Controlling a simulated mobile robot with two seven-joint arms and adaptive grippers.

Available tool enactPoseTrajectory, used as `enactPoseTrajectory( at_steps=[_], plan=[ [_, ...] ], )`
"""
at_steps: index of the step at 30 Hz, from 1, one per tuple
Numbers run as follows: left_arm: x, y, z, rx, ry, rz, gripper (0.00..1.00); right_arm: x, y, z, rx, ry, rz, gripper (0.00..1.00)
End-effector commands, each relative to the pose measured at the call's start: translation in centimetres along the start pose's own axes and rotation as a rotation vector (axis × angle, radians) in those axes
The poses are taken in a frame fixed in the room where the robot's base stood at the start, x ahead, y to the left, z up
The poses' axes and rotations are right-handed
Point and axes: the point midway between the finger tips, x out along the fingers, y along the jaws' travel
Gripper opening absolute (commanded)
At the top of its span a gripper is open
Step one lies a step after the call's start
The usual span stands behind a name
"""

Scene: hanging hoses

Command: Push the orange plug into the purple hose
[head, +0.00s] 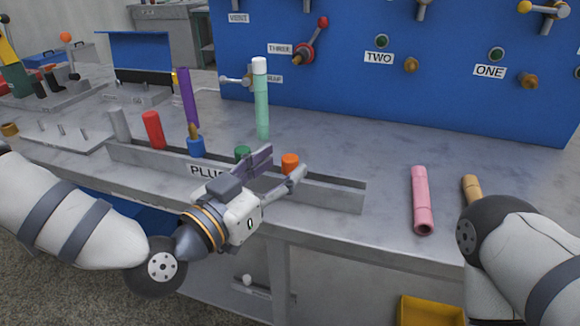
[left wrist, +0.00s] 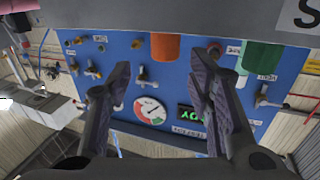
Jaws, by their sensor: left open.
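The orange plug (head: 290,162) stands in the grey rack marked with a partly covered PLUGS label, at its right part. My left gripper (head: 287,168) is open, with its fingers at the orange plug. In the left wrist view the orange plug (left wrist: 165,46) shows between the spread fingertips of the left gripper (left wrist: 162,72), with a gap on both sides.
The rack (head: 335,193) also holds grey, red (head: 153,130), blue (head: 196,147) and green (head: 243,153) plugs; the green one is close to my left gripper. A mint hose (head: 262,110) stands behind. A pink hose (head: 422,205) lies right. A blue panel (head: 330,75) closes the back.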

Motion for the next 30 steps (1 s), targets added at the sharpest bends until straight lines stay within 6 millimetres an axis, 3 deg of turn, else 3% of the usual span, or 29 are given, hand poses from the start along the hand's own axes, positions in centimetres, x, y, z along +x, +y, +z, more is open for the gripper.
enactPoseTrajectory(
  at_steps=[6, 14, 21, 30],
  plan=[
    [3.9, -0.5, 0.9, 0.000, -0.002, 0.001, 0.47, 0.6, 0.0, 0.3, -0.001, -0.015, 0.001, 0.46],
    [4.6, -0.5, 0.8, 0.000, -0.002, 0.000, 0.47, 0.6, 0.0, 0.2, -0.001, -0.014, 0.001, 0.46],
    [4.6, -0.5, 0.8, 0.000, -0.002, 0.000, 0.00, 0.6, 0.0, 0.2, -0.001, -0.014, 0.001, 0.46],
    [4.6, -0.5, 0.7, 0.000, -0.002, 0.000, 0.00, 0.6, 0.0, 0.2, -0.001, -0.013, 0.001, 0.46]
  ],
)
